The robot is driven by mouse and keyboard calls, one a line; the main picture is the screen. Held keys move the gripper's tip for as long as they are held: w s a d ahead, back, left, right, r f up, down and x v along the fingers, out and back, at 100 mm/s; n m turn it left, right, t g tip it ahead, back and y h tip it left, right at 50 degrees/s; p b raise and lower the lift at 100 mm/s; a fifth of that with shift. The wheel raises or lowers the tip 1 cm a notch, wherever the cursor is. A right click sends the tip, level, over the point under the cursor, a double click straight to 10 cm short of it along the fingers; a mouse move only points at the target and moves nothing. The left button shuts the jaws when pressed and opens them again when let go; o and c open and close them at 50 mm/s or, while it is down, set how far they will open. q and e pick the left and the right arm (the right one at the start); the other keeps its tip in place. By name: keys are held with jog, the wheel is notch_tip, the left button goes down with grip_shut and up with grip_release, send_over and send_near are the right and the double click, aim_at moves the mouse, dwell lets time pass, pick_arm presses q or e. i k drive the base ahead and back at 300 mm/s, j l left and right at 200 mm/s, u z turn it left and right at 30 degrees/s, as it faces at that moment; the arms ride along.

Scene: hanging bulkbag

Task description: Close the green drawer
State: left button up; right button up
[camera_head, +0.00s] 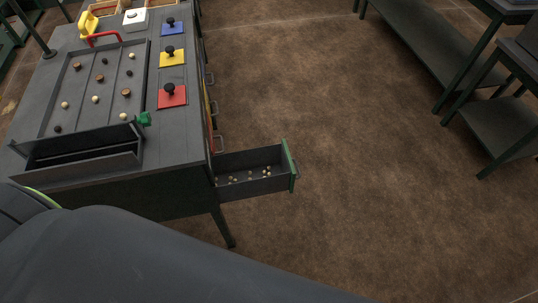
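The green drawer (255,170) is pulled out from the right side of a dark grey workbench (185,135). Its green front panel (289,166) faces right, with a small handle on its outer side. Several small pale balls lie on the drawer floor. A large dark part, likely my own arm, fills the lower left of the view. Neither gripper shows, and any contact with the drawer cannot be seen.
On the bench are red (172,96), yellow (172,56) and blue (172,26) plates with black knobs, and a tray (88,75) with balls. Other handles line the bench side. The brown floor (370,160) right of the drawer is clear; dark tables (420,45) stand at upper right.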

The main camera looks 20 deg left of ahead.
aim_at(251, 173)
jog(key=i+l+u, duration=0.2)
jog(key=l+u, duration=0.25)
jog(key=i+l+u, duration=0.15)
jog(key=l+u, duration=0.15)
jog(key=u, duration=0.15)
jog(key=l+u, duration=0.9)
